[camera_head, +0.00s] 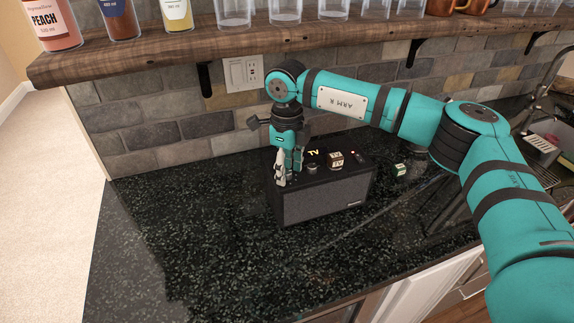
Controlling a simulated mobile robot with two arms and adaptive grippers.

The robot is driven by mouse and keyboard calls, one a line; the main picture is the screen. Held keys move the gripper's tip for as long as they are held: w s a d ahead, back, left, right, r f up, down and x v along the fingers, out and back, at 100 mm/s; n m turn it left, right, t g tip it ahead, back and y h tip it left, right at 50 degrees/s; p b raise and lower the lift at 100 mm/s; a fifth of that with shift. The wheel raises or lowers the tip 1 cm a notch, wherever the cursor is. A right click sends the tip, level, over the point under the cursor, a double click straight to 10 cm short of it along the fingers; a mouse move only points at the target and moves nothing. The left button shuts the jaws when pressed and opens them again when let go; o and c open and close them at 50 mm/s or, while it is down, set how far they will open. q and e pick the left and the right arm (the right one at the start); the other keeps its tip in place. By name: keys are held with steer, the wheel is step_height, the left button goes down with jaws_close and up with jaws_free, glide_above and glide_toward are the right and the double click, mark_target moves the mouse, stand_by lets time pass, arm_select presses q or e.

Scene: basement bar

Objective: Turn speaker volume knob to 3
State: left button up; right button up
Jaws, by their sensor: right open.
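The speaker (325,199) is a dark box with a grey front grille, standing on the black speckled counter. My right gripper (289,170) reaches down from above over the left end of the speaker's top. Its fingers are apart, and I see nothing held between them. A small round part (312,168), perhaps a knob, shows on the speaker top just right of the fingers. Any knob under the fingers is hidden, and I cannot read a volume setting. My left gripper is not in view.
A small cube marked TV (336,159) sits on the speaker top; a green-and-white cube (399,169) lies to its right on the counter (180,240). A wooden shelf (300,47) with bottles and glasses hangs above. A sink is at right. The counter's left part is clear.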

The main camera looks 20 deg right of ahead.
jaws_close()
stand_by(0.3)
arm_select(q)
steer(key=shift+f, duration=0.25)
arm_select(e)
steer(key=m+b, duration=0.3)
steer(key=shift+m, duration=0.3)
steer(key=m+b, duration=0.1)
steer(key=m, duration=0.2)
steer(key=shift+b, duration=0.3)
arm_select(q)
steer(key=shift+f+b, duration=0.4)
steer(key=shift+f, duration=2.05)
arm_select(e)
steer(key=shift+m, duration=1)
steer(key=shift+r, duration=0.15)
